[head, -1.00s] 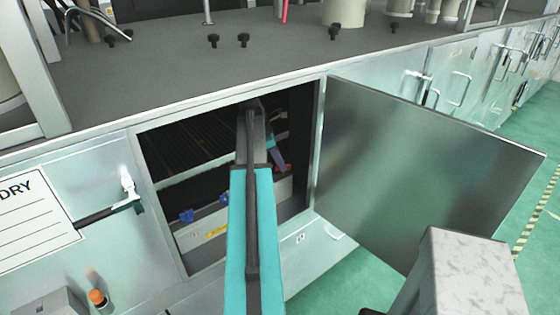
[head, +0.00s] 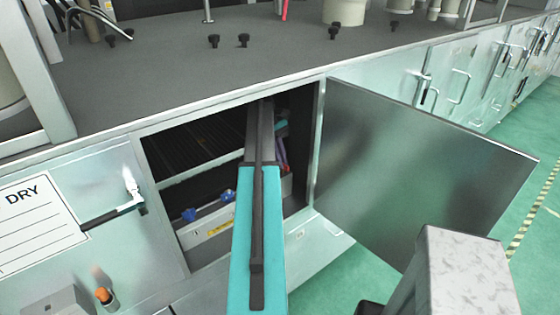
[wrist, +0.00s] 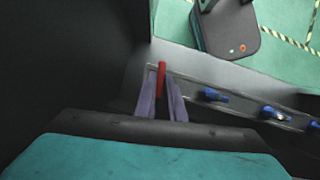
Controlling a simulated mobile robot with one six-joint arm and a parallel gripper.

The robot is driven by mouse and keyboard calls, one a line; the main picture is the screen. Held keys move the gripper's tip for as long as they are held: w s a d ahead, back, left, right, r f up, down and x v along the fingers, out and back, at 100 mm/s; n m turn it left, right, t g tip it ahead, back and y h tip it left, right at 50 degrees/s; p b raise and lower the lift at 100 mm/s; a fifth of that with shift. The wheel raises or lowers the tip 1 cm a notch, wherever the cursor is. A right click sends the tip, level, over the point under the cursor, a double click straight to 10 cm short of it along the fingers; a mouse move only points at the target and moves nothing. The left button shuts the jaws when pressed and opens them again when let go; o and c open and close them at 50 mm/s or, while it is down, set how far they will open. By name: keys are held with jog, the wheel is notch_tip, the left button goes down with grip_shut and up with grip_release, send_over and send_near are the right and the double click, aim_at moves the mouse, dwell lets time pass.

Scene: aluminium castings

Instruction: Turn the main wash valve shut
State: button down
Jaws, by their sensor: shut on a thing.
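My gripper (wrist: 161,84) shows in the wrist view with two purple fingers, closed on a red handle (wrist: 161,72). The red handle stands up between the fingertips and looks like the valve's lever; its lower part is hidden by the fingers. It sits at the left end of a grey rail (wrist: 240,109) that also carries blue valve handles. In the head view my arm reaches into the open cabinet, and part of my gripper (head: 283,152) shows at the right of the opening.
Blue handles (wrist: 212,95) sit to the right of the red one; some show in the head view (head: 227,196). The cabinet door (head: 415,165) stands open at right. The opening's frame (head: 158,205) surrounds my arm. A dark wall (wrist: 70,60) is close at left in the wrist view.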

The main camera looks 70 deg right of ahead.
jog(key=shift+m+t+y, duration=0.3)
jog(key=shift+m, duration=0.6)
jog(key=c, duration=1.8)
grip_release()
jog(key=shift+c, duration=0.2)
jog(key=shift+b+v, duration=0.5)
jog(key=shift+v, duration=0.55)
jog(key=shift+p+v, duration=0.6)
jog(key=shift+v, duration=0.15)
jog(key=shift+p+v, duration=1.75)
jog(key=shift+v, duration=0.15)
